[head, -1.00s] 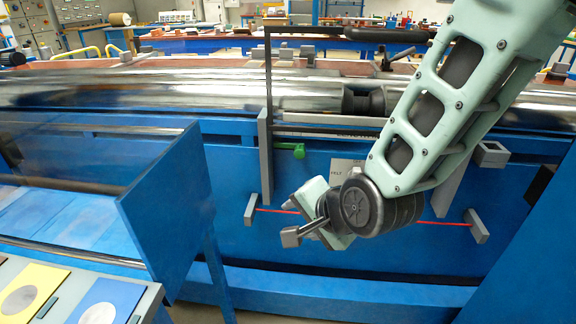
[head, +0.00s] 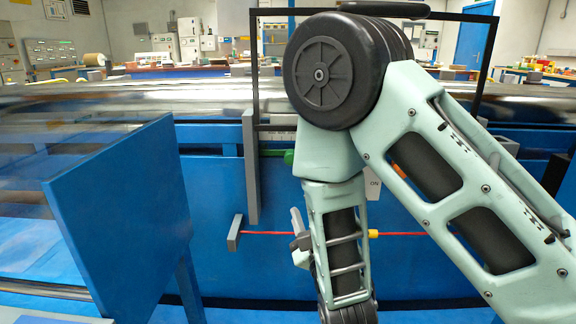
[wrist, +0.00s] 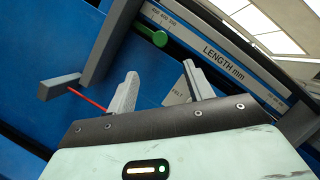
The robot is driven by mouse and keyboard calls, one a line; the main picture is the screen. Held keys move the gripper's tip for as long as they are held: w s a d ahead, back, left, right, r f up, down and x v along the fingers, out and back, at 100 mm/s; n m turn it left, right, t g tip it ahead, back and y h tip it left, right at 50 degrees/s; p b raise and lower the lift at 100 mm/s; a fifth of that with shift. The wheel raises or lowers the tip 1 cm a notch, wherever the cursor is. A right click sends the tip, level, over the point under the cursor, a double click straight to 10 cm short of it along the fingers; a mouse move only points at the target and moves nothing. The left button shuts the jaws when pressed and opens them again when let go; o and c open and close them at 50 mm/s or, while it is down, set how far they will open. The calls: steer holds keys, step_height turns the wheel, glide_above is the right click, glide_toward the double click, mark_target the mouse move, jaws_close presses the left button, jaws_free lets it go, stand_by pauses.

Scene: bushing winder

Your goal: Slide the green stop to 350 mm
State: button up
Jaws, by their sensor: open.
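The green stop (wrist: 152,35) is a green knob on the edge of the grey length scale (wrist: 225,60) in the wrist view. The stop also shows in the head view (head: 288,157), partly hidden behind my arm. My gripper (wrist: 160,69) is open and empty. Its two fingers point toward the scale, with the stop beyond the gap between the fingertips and apart from them. In the head view my gripper (head: 299,243) is low, below the stop, and mostly hidden by my wrist.
A red cord (head: 280,233) runs along the blue panel from a grey bracket (head: 235,232), with a yellow piece (head: 373,233) on it. A grey upright (head: 250,165) stands left of the stop. A blue guard panel (head: 120,200) juts out at left.

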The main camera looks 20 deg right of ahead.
mark_target(292, 161)
steer(key=b+x, duration=0.5)
steer(key=x, duration=1.2)
steer(key=shift+b, duration=0.35)
